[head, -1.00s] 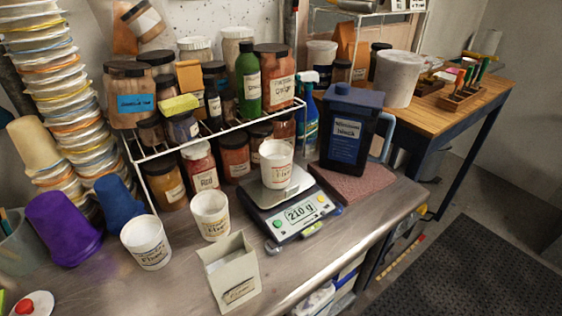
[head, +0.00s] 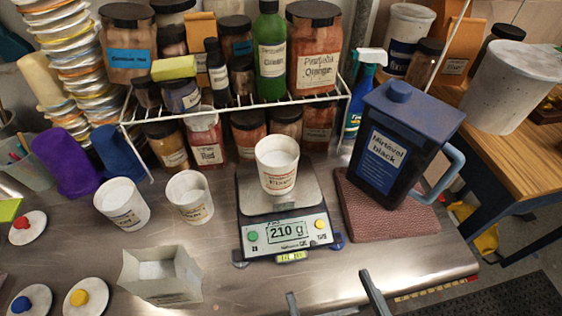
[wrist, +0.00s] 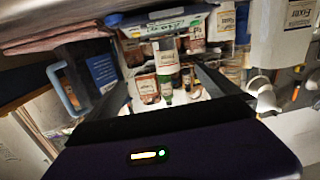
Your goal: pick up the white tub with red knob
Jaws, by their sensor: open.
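The white round tub with a red knob (head: 22,227) sits at the left edge of the metal bench in the head view. Only its pale round top and the knob show clearly. I cannot make it out in the wrist view. My gripper (head: 333,294) shows at the bottom of the head view, right of centre, with its two fingers apart and nothing between them. It is far to the right of the red-knobbed tub. The wrist view shows the spread fingers (wrist: 163,78) too, facing the cups, scale and jars.
Similar white tops carry a blue knob (head: 21,303) and a yellow knob (head: 78,297). An open carton (head: 165,285), two white cups (head: 122,208) and a scale (head: 283,235) bearing a cup stand between. A black jug (head: 385,150) stands right. Bare bench lies in front.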

